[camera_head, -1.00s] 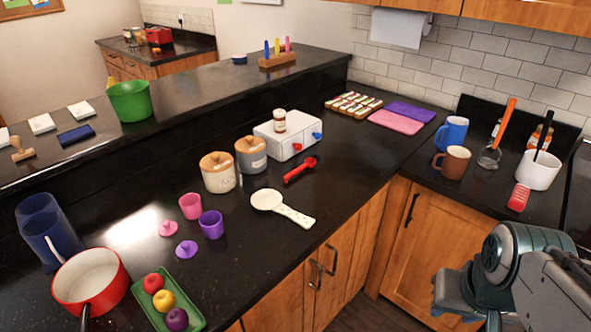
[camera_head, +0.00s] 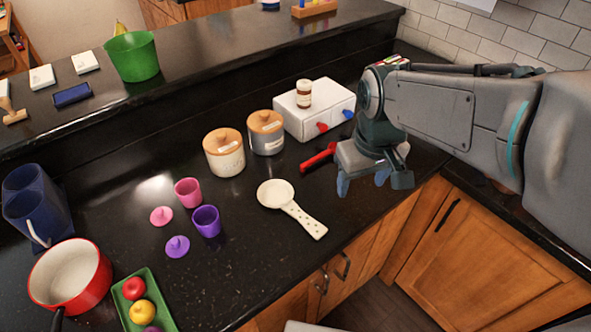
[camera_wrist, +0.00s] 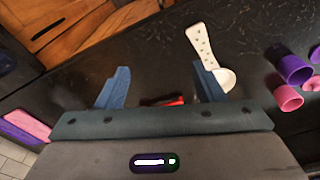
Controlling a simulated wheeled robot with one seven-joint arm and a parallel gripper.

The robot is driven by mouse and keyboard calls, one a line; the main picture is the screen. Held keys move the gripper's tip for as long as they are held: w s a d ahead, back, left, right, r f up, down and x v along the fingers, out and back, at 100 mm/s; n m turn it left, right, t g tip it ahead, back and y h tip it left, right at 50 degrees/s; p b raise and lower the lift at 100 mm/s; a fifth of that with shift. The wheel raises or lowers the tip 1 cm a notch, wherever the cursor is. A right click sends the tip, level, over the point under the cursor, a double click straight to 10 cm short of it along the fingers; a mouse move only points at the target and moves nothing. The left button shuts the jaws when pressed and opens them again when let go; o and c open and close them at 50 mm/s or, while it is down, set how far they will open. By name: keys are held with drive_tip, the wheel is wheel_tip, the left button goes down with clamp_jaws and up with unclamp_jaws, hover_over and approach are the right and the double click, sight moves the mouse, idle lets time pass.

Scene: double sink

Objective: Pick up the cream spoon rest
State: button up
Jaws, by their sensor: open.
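The cream spoon rest (camera_head: 275,194) lies flat on the black counter near its front edge, its round bowl toward the back left and its dotted handle toward the front right. It also shows in the wrist view (camera_wrist: 201,46), beyond and partly behind the right-hand finger. My gripper (camera_head: 364,186) is open and empty, above the counter to the right of the spoon rest and apart from it. In the wrist view its two blue fingers (camera_wrist: 160,88) stand wide apart. A red spoon (camera_head: 318,156) lies just left of my gripper and shows between the fingers in the wrist view.
Two lidded canisters (camera_head: 224,153) and a white box with a jar (camera_head: 316,108) stand behind the spoon rest. Pink and purple cups (camera_head: 206,221) are to its left. A red pot (camera_head: 70,274) and a green tray (camera_head: 144,300) are at front left. Counter around the handle is clear.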

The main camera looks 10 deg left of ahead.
drive_tip(key=w+a+f+n+g+p, duration=0.1)
drive_tip(key=w+a+n, duration=0.1)
drive_tip(key=a, duration=0.5)
drive_tip(key=w+a+f+n, duration=0.1)
drive_tip(key=a+n, duration=0.2)
drive_tip(key=a, duration=0.4)
hover_over(292, 207)
drive_tip(key=f, duration=0.8)
drive_tip(key=shift+s+f+p, duration=0.25)
drive_tip(key=shift+s+p, duration=0.05)
drive_tip(key=shift+p, duration=0.1)
drive_tip(key=shift+w+f+p, duration=0.15)
drive_tip(key=shift+f+p, duration=0.25)
drive_tip(key=shift+f, duration=1)
drive_tip(key=shift+w+f+p, duration=0.15)
drive_tip(key=shift+f+p, duration=0.25)
drive_tip(key=shift+f, duration=1)
drive_tip(key=c, duration=1.2)
